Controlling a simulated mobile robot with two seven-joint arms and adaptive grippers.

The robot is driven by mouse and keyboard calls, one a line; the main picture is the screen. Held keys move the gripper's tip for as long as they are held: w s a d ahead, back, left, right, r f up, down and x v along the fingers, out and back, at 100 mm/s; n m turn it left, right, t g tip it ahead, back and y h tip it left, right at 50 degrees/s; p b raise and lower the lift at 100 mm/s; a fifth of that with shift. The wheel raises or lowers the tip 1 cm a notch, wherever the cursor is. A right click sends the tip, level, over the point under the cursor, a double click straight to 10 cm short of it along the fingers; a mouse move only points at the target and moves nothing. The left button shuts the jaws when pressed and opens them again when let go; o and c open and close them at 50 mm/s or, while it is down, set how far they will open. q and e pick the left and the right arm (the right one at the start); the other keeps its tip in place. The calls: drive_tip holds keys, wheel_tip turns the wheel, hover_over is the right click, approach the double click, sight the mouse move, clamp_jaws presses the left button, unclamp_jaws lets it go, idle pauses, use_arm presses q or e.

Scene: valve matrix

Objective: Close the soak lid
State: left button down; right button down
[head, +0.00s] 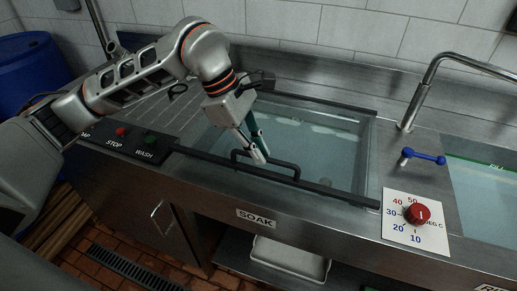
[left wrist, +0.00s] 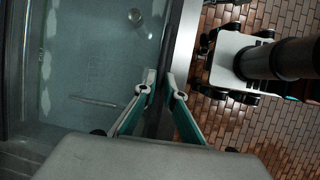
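The soak basin (head: 315,138) is in the middle of the head view, behind a SOAK label (head: 257,218) on the counter front. Dark bars run along its front and back edges. The black lid handle (head: 283,173) stands at the front bar. I cannot tell how far the clear lid covers the basin. My left gripper (head: 258,160) points down at the handle. In the left wrist view, my left gripper's fingers (left wrist: 161,90) converge on either side of a dark bar and look shut on it. My right gripper is not in view.
A red temperature knob (head: 417,214) sits on a white dial plate right of the basin. A blue-handled tap (head: 424,157) and a tall faucet (head: 420,90) stand behind it. STOP and WASH buttons (head: 136,139) are on the left. A grey tray (head: 289,258) is below.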

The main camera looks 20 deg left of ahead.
sight(260, 173)
use_arm(q)
drive_tip(key=shift+f, duration=0.1)
drive_tip(key=f+b, duration=0.1)
drive_tip(key=f, duration=0.1)
drive_tip(key=s+f+b, duration=0.1)
drive_tip(key=f+b, duration=0.1)
drive_tip(key=f, duration=0.1)
drive_tip(key=shift+f, duration=0.1)
drive_tip(key=shift+s, duration=0.2)
drive_tip(key=c, duration=2.2)
unclamp_jaws()
drive_tip(key=shift+o, duration=0.3)
drive_tip(key=shift+w, duration=0.1)
drive_tip(key=shift+a+r, duration=0.1)
drive_tip(key=shift+r, duration=0.3)
drive_tip(key=w+v, duration=0.1)
drive_tip(key=v, duration=1)
drive_tip(key=shift+s+a+r, duration=0.15)
drive_tip(key=shift+s+a, duration=0.05)
drive_tip(key=shift+s, duration=0.3)
